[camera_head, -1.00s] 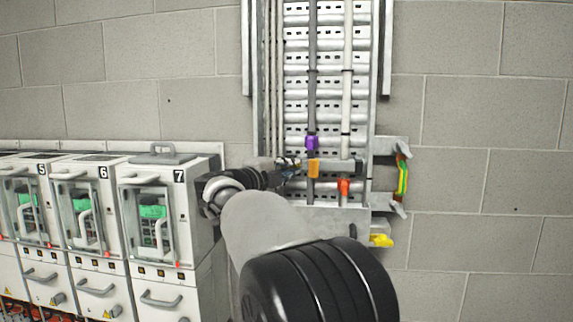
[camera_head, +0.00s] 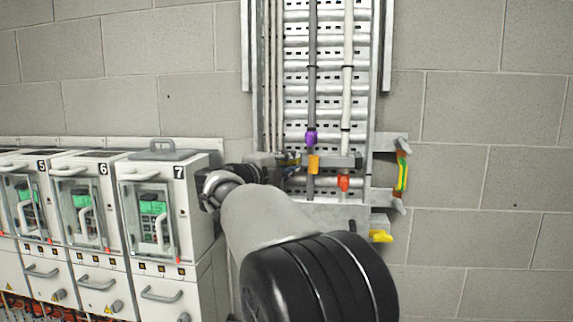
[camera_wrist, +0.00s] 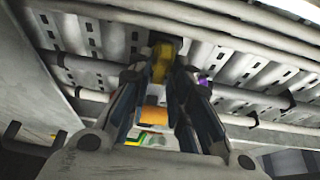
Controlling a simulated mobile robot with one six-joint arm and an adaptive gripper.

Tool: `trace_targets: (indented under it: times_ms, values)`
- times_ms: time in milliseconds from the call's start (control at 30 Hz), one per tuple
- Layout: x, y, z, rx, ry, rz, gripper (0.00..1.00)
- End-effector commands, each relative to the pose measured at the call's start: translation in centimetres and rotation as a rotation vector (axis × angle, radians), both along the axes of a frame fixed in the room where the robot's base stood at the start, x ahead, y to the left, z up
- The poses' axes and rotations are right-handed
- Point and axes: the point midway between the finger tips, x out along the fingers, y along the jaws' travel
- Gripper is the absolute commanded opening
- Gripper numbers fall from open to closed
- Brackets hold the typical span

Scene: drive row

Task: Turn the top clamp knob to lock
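The knob is a yellow part (camera_wrist: 162,62) in the wrist view, in front of the slotted metal tray backing. My gripper (camera_wrist: 163,75) has one finger on each side of it, and the yellow part fills the narrow gap between the fingertips. An orange block (camera_wrist: 153,116) shows lower, between the fingers. In the head view my gripper (camera_head: 286,162) is at the left end of the clamp bar (camera_head: 335,161), small and partly hidden by my arm. The yellow knob cannot be made out there. The orange block (camera_head: 313,164) sits on that bar.
A purple collar (camera_head: 311,138) and a red fitting (camera_head: 343,182) sit on the vertical cables. A yellow-green part (camera_head: 402,172) and a yellow handle (camera_head: 381,236) are at the right. Cabinet 7 (camera_head: 150,220) stands close at the left. The block wall is bare at right.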

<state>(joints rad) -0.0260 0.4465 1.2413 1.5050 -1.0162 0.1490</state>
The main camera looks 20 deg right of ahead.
Motion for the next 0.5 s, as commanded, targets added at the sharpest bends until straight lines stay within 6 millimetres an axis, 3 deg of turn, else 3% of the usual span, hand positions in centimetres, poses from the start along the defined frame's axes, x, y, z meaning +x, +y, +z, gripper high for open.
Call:
trace_targets:
  times_ms: [267,500]
  values:
    - [-1.2,1.9,0.1,0.0,0.0,0.003,0.19]
    - [-4.0,6.3,0.1,0.0,0.0,0.004,0.19]
